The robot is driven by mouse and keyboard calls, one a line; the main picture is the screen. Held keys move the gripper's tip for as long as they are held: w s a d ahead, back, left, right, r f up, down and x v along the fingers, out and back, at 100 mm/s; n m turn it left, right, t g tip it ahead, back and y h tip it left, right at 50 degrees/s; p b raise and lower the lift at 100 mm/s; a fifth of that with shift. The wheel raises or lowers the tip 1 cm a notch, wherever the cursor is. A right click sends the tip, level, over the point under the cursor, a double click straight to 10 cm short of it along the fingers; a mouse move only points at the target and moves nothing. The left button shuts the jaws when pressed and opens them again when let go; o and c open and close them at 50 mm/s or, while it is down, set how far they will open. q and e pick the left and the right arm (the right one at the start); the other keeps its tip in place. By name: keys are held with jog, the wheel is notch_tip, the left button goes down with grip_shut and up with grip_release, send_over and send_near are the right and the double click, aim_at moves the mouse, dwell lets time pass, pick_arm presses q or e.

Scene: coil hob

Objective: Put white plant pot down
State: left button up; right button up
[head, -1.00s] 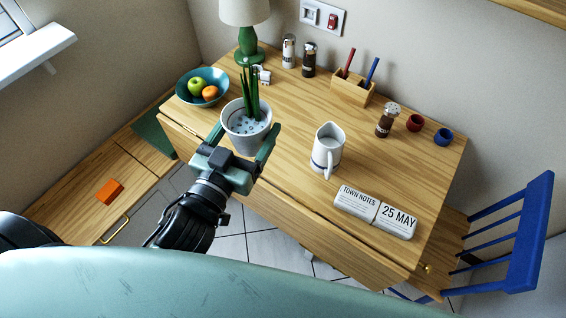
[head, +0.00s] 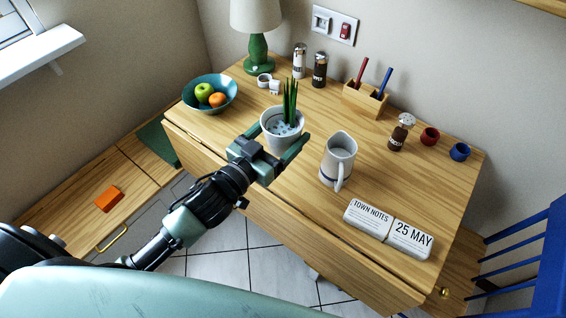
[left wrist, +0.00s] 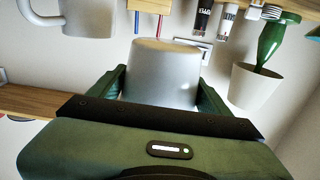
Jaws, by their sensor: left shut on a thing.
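The white plant pot (head: 283,137) holds a spiky green plant. It is between the fingers of my left gripper (head: 277,148), which is shut on it over the left middle of the wooden table (head: 330,230). In the left wrist view the pot (left wrist: 166,72) fills the space between the two green fingers (left wrist: 163,92). The pot looks upright in the head view. Whether its base touches the tabletop is hidden by the gripper. My right gripper is not in view.
A white jug (head: 338,160) stands just right of the pot. Bare wood lies right of the jug.

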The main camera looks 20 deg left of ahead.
pick_arm(q)
notch_tip(320, 180, down, 11)
jog(key=shift+r+b, duration=0.2)
jog(key=shift+b, duration=0.8)
jog(key=o, duration=2.1)
jog(key=shift+f, duration=0.2)
jog(key=shift+c, duration=0.2)
jog(key=shift+r, duration=0.1)
jog(key=shift+s, duration=0.2)
jog(key=p+v, duration=0.1)
jog(key=v, duration=1)
jog(key=shift+s+p, duration=0.3)
jog(key=shift+p, duration=0.1)
